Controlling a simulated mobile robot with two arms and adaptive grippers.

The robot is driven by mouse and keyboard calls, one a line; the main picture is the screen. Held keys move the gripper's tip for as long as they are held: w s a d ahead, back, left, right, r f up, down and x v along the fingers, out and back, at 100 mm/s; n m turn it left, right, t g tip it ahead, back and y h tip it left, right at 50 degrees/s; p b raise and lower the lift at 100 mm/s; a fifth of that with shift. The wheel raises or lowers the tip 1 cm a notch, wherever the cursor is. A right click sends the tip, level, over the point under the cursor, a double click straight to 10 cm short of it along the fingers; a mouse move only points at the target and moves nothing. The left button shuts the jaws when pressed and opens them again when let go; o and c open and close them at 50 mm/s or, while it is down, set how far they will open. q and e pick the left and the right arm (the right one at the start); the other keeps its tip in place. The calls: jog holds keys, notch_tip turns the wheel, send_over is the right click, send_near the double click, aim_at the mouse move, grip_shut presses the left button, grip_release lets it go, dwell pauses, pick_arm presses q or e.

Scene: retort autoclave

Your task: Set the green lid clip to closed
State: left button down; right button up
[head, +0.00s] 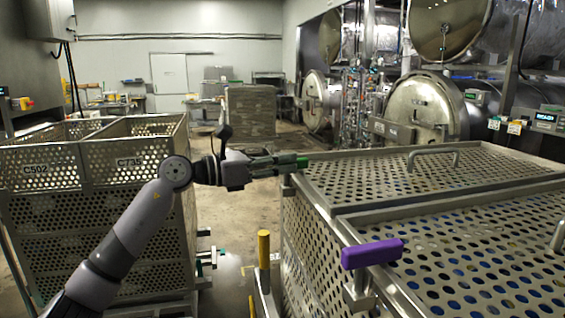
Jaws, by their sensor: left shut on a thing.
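The green lid clip (302,162) is at the far left corner of the perforated metal lid (340,209) on the right-hand basket. Only a small green end of it shows; my gripper hides the rest. My left gripper (290,163) reaches in from the left and is shut on the clip. Whether the clip is open or closed cannot be told from this view. My right gripper is not in view.
A purple clip (372,253) stands at the basket's near left edge. Lid handles (433,153) rise from the top. Open perforated baskets (95,205) stand left, with a yellow post (264,262) in the gap. Round autoclave doors (425,105) stand behind.

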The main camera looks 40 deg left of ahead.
pick_arm(q)
jog(key=shift+m+g+h, duration=0.7)
jog(key=shift+h, duration=0.2)
jog(key=c, duration=1.6)
grip_release()
jog(key=shift+a, duration=0.15)
jog(key=v, duration=1.2)
jog(key=shift+w, duration=0.1)
